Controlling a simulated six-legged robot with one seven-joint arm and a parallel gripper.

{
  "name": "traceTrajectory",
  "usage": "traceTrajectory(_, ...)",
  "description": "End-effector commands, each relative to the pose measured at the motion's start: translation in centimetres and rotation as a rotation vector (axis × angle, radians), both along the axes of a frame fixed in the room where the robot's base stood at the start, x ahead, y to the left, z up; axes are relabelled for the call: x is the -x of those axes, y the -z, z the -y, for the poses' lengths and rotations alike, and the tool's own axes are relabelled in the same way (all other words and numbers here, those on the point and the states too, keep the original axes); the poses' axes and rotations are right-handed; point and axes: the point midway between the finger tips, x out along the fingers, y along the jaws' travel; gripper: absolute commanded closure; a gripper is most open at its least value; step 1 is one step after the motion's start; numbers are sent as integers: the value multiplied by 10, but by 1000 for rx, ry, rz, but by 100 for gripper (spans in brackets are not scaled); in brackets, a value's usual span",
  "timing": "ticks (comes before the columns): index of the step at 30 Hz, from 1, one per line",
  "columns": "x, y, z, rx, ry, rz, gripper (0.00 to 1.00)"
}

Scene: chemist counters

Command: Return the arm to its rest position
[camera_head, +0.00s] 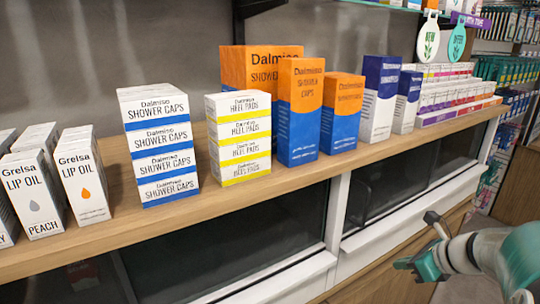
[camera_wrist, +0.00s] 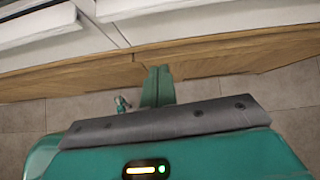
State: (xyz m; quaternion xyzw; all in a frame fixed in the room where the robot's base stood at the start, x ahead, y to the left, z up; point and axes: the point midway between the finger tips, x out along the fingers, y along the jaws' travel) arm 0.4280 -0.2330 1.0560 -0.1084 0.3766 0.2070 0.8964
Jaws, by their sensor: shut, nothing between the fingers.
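My arm comes in at the lower right of the head view, in teal and grey. My gripper (camera_head: 404,264) is at its end, low in front of the counter and below the wooden shelf top, clear of the boxes. In the wrist view the two teal fingers of my gripper (camera_wrist: 158,74) are together with nothing between them. They point at the wooden lower edge of the counter and the tiled floor. Part of the arm is cut off by the right edge of the head view.
A wooden shelf (camera_head: 115,235) holds shower caps boxes (camera_head: 160,145), heel pads boxes (camera_head: 240,138), lip oil boxes (camera_head: 82,177) and orange-and-blue boxes (camera_head: 300,110). White-framed dark glass panels (camera_head: 245,240) are below. Open floor (camera_head: 470,288) shows at the lower right.

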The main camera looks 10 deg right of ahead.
Motion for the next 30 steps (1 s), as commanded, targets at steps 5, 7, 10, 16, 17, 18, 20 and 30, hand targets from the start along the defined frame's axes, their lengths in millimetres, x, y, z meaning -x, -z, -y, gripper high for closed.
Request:
traceTrajectory(5, 12, -20, -72, 270, -386, 43, 100)
traceTrajectory(7, 24, -27, -106, 427, -610, 74, 100)
traceTrajectory(10, 45, -35, -148, 652, -931, 125, 100)
traceTrajectory(16, 94, -45, -206, 1109, -1558, 244, 100)
traceTrajectory(17, 101, -47, -212, 1178, -1648, 261, 100)
traceTrajectory(18, 109, -48, -218, 1263, -1759, 282, 100)
traceTrajectory(20, 120, -50, -225, 1379, -1908, 307, 100)
traceTrajectory(30, 140, -53, -233, 1610, -2194, 342, 100)
